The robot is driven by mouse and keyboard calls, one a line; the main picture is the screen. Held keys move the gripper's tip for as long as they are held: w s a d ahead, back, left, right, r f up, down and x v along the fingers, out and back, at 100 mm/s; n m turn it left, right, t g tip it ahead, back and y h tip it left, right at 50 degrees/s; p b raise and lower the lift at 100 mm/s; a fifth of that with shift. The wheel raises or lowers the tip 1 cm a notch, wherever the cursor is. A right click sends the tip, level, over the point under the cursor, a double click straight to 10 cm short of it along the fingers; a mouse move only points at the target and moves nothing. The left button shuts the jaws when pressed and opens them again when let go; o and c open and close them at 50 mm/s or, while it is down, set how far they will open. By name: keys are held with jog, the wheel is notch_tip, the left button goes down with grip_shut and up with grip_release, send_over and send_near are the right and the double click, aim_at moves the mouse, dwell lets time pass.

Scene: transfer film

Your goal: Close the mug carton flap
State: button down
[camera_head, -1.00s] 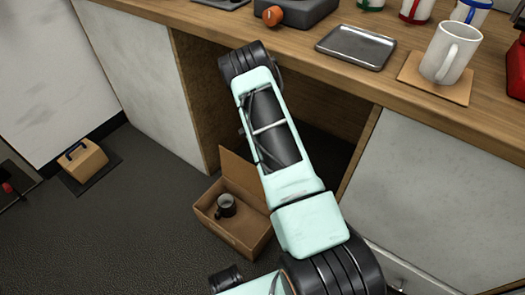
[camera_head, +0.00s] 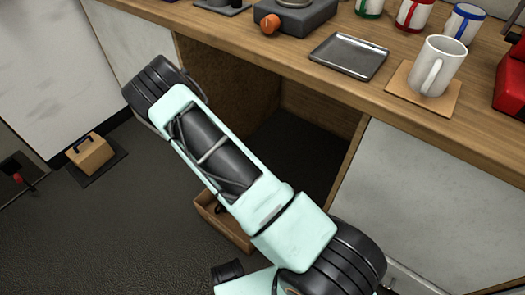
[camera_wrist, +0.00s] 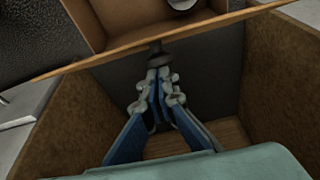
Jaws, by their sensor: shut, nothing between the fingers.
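The mug carton (camera_head: 222,225) is an open brown box on the floor before the counter's opening. My arm hides most of it in the head view. In the wrist view the carton (camera_wrist: 128,18) is at the top, with part of a pale mug (camera_wrist: 184,4) inside. The raised flap (camera_wrist: 105,54) shows nearly edge-on as a slanting brown strip. My gripper (camera_wrist: 157,76) is shut and empty, on the counter-opening side of the flap. Its tips lie close to the flap's edge; I cannot tell whether they touch. The gripper is hidden in the head view.
The counter opening's brown side walls (camera_wrist: 78,115) flank my gripper in the wrist view. Above is the wooden countertop (camera_head: 290,72) with a white mug (camera_head: 437,66), a grey tray (camera_head: 348,56) and several cups. Dark floor (camera_head: 90,235) is clear left of the carton.

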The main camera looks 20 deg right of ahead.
jog(key=s+a+f+b, duration=0.4)
jog(key=a+f, duration=0.2)
jog(key=f, duration=0.1)
jog(key=s+a+f+b, duration=0.4)
jog(key=a+f, duration=0.2)
jog(key=f, duration=0.2)
jog(key=shift+a+f+b, duration=0.15)
jog(key=shift+a+b, duration=0.15)
jog(key=shift+b, duration=0.1)
jog(key=shift+s+f, duration=0.15)
jog(key=shift+s, duration=0.1)
